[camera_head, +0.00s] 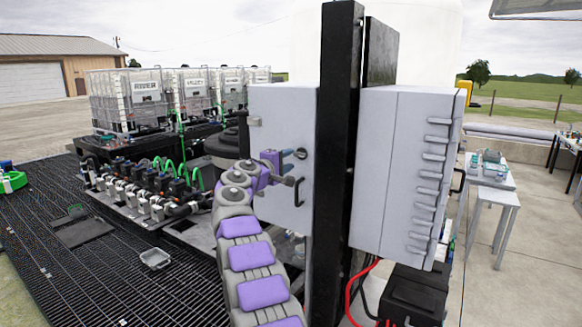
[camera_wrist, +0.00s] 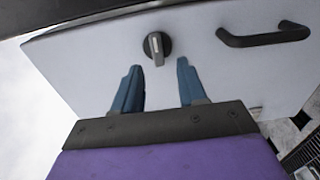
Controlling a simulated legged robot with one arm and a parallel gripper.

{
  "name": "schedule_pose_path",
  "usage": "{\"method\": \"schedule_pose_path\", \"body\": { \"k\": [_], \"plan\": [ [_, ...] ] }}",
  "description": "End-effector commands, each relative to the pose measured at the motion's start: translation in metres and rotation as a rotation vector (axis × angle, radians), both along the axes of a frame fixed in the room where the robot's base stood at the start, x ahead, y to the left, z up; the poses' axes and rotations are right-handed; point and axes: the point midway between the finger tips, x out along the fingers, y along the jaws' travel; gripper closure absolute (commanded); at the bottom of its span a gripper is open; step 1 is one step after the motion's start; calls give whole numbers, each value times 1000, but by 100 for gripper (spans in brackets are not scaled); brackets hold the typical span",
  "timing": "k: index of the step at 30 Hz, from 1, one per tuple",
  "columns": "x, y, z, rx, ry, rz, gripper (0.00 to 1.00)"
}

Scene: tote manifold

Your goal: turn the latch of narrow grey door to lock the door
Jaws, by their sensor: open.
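The narrow grey door (camera_head: 280,125) stands left of the black post in the head view. In the wrist view the door (camera_wrist: 100,55) fills much of the picture. Its latch (camera_wrist: 156,47) is a round dark knob with a lighter grip bar, just beyond my fingertips and roughly between them. A dark handle (camera_wrist: 263,36) is on the door to the right of the latch. My gripper (camera_wrist: 155,80) is open and empty, its two blue fingers apart and pointing at the latch. In the head view my gripper (camera_head: 295,160) is at the door's face, and the latch cannot be made out there.
A black post (camera_head: 338,150) stands right beside the door. A larger grey cabinet (camera_head: 385,165) is right of it, with red cables (camera_head: 362,285) below. Pipes and valves (camera_head: 150,190) and white tanks (camera_head: 130,100) are to the left. A table (camera_head: 490,190) stands at the right.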

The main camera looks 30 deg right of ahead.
Motion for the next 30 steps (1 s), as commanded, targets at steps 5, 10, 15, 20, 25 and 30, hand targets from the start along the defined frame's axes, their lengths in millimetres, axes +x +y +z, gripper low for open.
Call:
{"method": "schedule_pose_path", "body": {
  "k": [5,10,15,20,25,30],
  "plan": [
    [-11,19,-2,-2,-1,3,58],
    [-23,38,-2,-2,2,0,58],
    [-36,61,-1,-4,2,2,58],
    [-51,84,1,-3,-2,1,58],
    [-61,104,0,-2,0,1,58],
    [-67,114,0,-3,-2,1,58]
  ]
}}
